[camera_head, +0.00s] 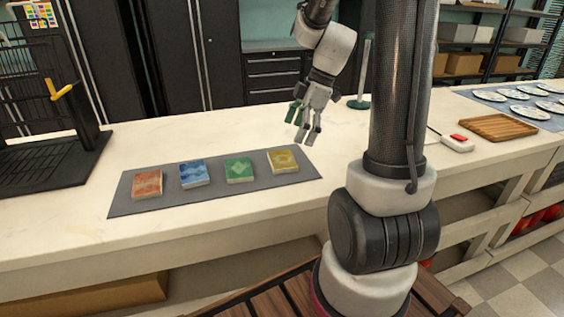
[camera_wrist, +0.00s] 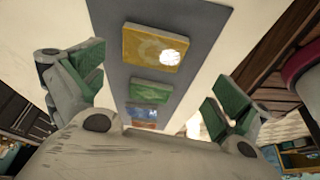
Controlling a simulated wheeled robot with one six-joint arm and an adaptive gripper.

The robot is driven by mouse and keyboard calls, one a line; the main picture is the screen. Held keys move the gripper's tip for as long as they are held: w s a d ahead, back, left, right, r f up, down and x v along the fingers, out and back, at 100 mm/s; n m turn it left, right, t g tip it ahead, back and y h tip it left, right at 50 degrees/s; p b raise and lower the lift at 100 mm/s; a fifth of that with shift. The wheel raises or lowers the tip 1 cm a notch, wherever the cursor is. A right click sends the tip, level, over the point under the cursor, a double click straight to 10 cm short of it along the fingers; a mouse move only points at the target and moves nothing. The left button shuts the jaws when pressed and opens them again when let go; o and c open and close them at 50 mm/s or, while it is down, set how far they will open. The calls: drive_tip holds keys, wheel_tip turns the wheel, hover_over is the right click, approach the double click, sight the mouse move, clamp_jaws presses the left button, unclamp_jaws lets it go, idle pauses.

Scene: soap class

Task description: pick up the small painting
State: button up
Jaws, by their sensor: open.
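Several small flat blocks with painted-looking patterns lie in a row on a grey mat (camera_head: 225,200). They are an orange-red block (camera_head: 147,183), a blue block (camera_head: 194,173), a green block (camera_head: 239,169) and a yellow block (camera_head: 283,160). I cannot tell which one is the small painting. My gripper (camera_head: 307,132) is open and empty above the counter, near the yellow block at the mat's right end. In the wrist view, the yellow block (camera_wrist: 150,47) is largest, beyond my open fingers (camera_wrist: 155,85); the green block (camera_wrist: 150,91) and blue block (camera_wrist: 141,112) follow below.
A black rack (camera_head: 45,110) with a yellow clip stands at the counter's left end. A white device with a red button (camera_head: 459,140) and a wooden tray (camera_head: 497,127) sit at right. The pale counter (camera_head: 180,140) is clear behind the mat.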

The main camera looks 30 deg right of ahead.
sight(283, 159)
drive_tip(key=shift+n, duration=0.3)
drive_tip(key=x, duration=0.5)
drive_tip(key=w+x, duration=0.1)
drive_tip(key=x, duration=0.2)
drive_tip(key=shift+w+d+f, duration=0.1)
drive_tip(key=shift+f, duration=0.1)
drive_tip(key=shift+c, duration=0.2)
drive_tip(key=c, duration=0.7)
